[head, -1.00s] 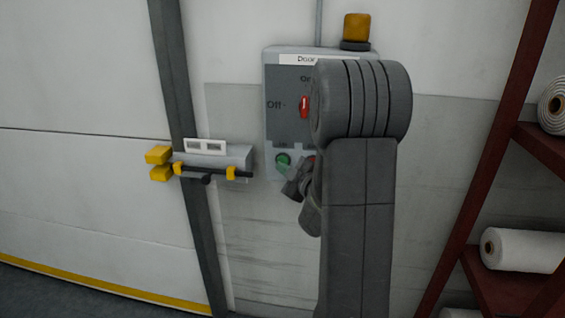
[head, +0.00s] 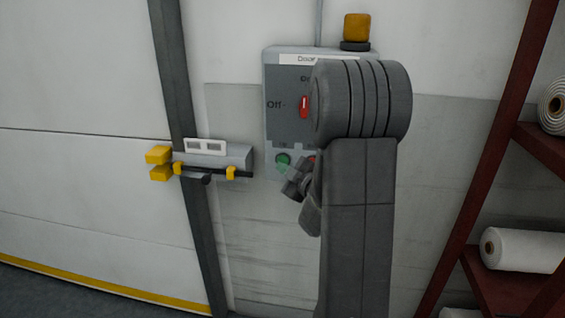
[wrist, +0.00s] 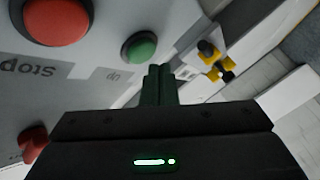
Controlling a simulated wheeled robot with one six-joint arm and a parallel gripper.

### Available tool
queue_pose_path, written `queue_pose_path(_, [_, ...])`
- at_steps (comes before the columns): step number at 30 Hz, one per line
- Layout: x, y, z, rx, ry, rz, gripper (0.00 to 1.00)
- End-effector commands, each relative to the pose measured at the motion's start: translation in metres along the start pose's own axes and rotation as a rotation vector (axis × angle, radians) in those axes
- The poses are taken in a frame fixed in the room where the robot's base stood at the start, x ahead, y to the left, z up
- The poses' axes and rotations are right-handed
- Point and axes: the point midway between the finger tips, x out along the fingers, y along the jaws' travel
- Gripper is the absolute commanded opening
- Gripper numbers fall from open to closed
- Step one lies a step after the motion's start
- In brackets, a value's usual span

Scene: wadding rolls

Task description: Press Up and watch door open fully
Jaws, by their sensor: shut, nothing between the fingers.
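The green Up button (head: 283,159) is on the lower left of the grey door control box (head: 284,62). It also shows in the wrist view (wrist: 140,48), beside an upside-down "Up" label. The red Stop button (wrist: 57,15) is to its left there; my arm mostly hides it in the head view. My gripper (wrist: 160,70) is shut and empty, its tips just below and right of the green button in the wrist view. I cannot tell whether they touch it. The white door (head: 85,185) is down, its yellow lower strip (head: 110,290) near the floor.
A red switch (head: 304,106) is set on the box, with an amber lamp (head: 356,28) above. A latch unit (head: 215,157) with yellow parts sits left of the box. A red rack (head: 490,150) with white rolls (head: 522,249) stands right.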

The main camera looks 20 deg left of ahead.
Motion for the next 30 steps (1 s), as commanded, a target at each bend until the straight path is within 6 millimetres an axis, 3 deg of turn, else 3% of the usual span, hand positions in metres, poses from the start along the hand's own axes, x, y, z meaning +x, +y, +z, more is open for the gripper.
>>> queue_pose_path(30, [0.0086,0.0062,0.0066,0.0,0.0,0.0,0.0])
